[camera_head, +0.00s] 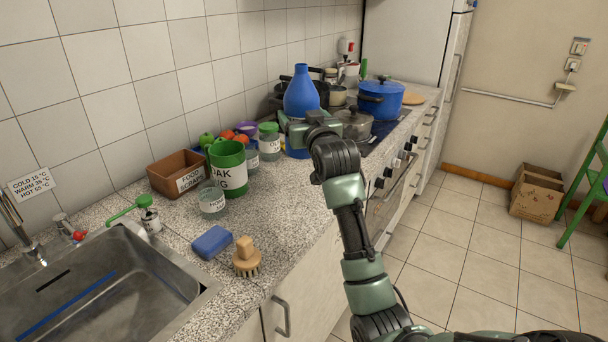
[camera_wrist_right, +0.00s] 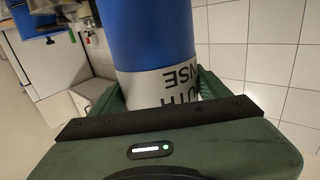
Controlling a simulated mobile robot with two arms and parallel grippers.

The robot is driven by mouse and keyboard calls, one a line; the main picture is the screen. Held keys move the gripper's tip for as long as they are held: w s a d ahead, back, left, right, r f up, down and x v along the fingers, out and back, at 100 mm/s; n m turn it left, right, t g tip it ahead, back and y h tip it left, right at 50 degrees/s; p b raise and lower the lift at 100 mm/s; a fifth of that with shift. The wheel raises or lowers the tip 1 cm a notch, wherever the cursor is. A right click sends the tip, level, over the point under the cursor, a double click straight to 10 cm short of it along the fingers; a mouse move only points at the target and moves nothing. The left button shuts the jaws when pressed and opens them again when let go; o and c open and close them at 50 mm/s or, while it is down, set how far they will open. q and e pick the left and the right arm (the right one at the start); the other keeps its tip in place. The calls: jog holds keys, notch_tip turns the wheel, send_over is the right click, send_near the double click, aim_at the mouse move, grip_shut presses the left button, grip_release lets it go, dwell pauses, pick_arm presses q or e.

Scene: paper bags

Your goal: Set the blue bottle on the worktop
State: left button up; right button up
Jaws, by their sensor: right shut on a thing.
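The blue bottle (camera_head: 301,97) has a rounded shoulder and a narrow neck. It stands upright in my right gripper (camera_head: 300,128), above or on the speckled worktop (camera_head: 275,205) near the stove. A little blue shows below the gripper; I cannot tell whether the base touches the worktop. In the right wrist view, the gripper is shut around the bottle (camera_wrist_right: 160,45) at its white label with dark letters, with a green finger on each side. My left gripper is not in view.
A green tub (camera_head: 228,168), glass jars (camera_head: 269,141) and a brown food scraps box (camera_head: 176,174) stand left of the bottle. Behind are a blue pot (camera_head: 381,99) and a grey pot (camera_head: 355,125). A sponge (camera_head: 211,242) and brush (camera_head: 246,258) lie near the sink. Worktop right of the tub is clear.

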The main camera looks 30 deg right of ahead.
notch_tip(320, 180, down, 14)
dwell(0.4)
jog(key=shift+f, duration=0.2)
jog(key=o, duration=1.5)
jog(key=shift+c, duration=0.2)
jog(key=v, duration=1.2)
jog(key=shift+b, duration=0.35)
jog(key=shift+r, duration=0.15)
